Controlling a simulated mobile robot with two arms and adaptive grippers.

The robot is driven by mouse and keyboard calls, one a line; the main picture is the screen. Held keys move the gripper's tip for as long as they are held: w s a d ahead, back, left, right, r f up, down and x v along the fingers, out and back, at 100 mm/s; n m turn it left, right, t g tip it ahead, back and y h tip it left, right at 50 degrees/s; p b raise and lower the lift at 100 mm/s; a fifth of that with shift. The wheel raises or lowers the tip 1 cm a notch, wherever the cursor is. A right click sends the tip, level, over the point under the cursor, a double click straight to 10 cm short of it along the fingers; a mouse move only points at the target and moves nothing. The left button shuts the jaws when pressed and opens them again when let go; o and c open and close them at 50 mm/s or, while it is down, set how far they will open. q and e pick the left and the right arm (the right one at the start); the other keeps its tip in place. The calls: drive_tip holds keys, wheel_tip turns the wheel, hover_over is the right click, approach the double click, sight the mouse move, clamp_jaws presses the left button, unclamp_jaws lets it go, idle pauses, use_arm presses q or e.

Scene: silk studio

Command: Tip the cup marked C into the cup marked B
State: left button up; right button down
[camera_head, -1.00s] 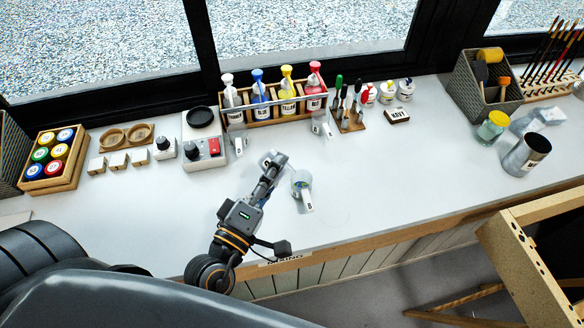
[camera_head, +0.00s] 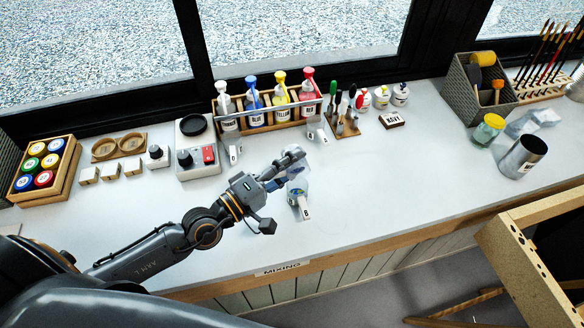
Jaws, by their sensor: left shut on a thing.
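My left gripper (camera_head: 280,172) reaches in from the left and is shut on a small clear cup (camera_head: 294,154). The held cup is tilted above and just behind cup B; no letter on it can be read. Cup B (camera_head: 297,188) is a clear cup on the white counter, with a white tag marked B (camera_head: 305,210) at its front. Blue and some greenish colour show in cup B. My gripper partly covers the gap between the two cups, so I cannot tell whether they touch. My right gripper is not in view.
A wooden rack of pump bottles (camera_head: 268,114) stands behind the cups. White tags (camera_head: 235,154) stand before the rack. A scale-like device (camera_head: 196,152) is at left, a metal can (camera_head: 523,156) at right. The counter right of cup B (camera_head: 390,180) is clear.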

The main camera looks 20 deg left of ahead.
sight(290, 146)
use_arm(q)
drive_tip(key=shift+w+r+p, duration=0.1)
drive_tip(key=shift+p, duration=0.2)
drive_tip(key=n+g+p, duration=0.2)
drive_tip(key=n+p, duration=0.1)
drive_tip(key=p, duration=0.2)
drive_tip(key=w+n+g+p, duration=0.1)
drive_tip(key=n+g+p, duration=0.1)
drive_tip(key=n+p, duration=0.2)
drive_tip(key=a+n+g+p, duration=0.1)
drive_tip(key=n+p, duration=0.3)
drive_tip(key=p, duration=0.3)
drive_tip(key=shift+w+a+r+g, duration=0.1)
drive_tip(key=shift+w+r+g, duration=0.15)
drive_tip(key=shift+r+g, duration=0.15)
drive_tip(key=shift+s+f+n+g+p, duration=0.1)
drive_tip(key=shift+f+n+g+p, duration=0.2)
drive_tip(key=shift+n, duration=0.4)
drive_tip(key=shift+s+d+f+n+g+h, duration=0.1)
drive_tip(key=shift+f+n+g+h, duration=0.15)
drive_tip(key=shift+n+g, duration=0.3)
drive_tip(key=shift+s+d+f+n+g+h, duration=0.1)
drive_tip(key=shift+n+g+h, duration=0.25)
drive_tip(key=shift+n, duration=0.3)
drive_tip(key=shift+s+r+p, duration=0.1)
drive_tip(key=shift+r+p, duration=0.6)
drive_tip(key=shift+r, duration=0.35)
